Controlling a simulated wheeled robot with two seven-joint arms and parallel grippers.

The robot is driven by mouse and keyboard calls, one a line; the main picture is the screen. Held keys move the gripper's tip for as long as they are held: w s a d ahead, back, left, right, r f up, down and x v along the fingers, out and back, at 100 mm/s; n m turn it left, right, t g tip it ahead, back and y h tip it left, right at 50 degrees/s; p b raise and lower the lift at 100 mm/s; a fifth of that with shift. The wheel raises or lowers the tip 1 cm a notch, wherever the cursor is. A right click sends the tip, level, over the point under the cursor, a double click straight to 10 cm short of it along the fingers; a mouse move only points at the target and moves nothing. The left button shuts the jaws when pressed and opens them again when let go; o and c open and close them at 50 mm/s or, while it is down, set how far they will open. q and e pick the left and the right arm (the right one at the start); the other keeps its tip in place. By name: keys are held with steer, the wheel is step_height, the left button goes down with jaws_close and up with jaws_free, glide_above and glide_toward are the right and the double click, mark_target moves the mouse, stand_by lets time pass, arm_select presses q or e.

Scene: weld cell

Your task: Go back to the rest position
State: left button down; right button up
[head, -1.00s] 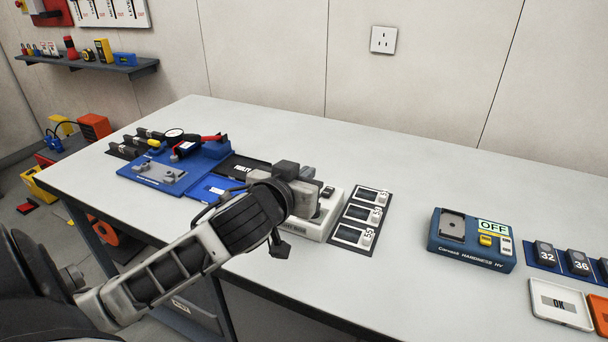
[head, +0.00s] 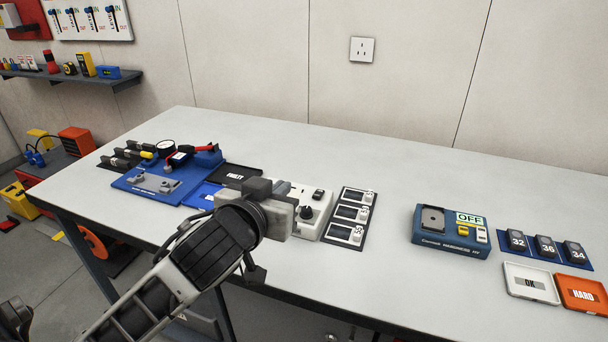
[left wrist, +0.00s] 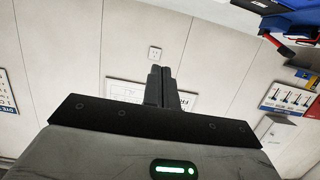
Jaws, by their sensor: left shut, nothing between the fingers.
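My left gripper (head: 284,215) is in the head view, its arm coming in from the lower left. It is held over the front part of the white table (head: 380,290), in front of a white unit with a dark knob (head: 308,212). In the left wrist view its two dark fingers (left wrist: 157,88) are together with nothing between them, and they point toward the wall. My right gripper is in neither view.
A blue fixture (head: 165,180) and a black FAULTY tray (head: 237,174) lie at the left. Three small displays (head: 350,212), a blue hardness tester (head: 450,232) reading OFF, numbered blocks (head: 545,247), a white OK tray (head: 531,284) and an orange HARD tray (head: 582,294) stand to the right.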

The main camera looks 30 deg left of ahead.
arm_select(q)
steer(key=s+d+f+m+g+h, duration=0.2)
steer(key=s+d+f+g, duration=0.3)
steer(key=s+f, duration=0.55)
steer(key=s+d+f+m+g+h, duration=0.1)
steer(key=s+d+f+m+g, duration=0.1)
steer(key=s+f+g, duration=0.6)
steer(key=w+d+f+t+h, duration=0.1)
steer(key=w+d+f+t, duration=0.1)
steer(key=f+t, duration=0.2)
steer(key=w+d+f+t+h, duration=0.1)
steer(key=w+d+f+t, duration=0.1)
steer(key=f, duration=0.6)
steer(key=shift+w+d+m+t, duration=0.25)
steer(key=shift+d+t, duration=0.2)
steer(key=shift+t, duration=0.55)
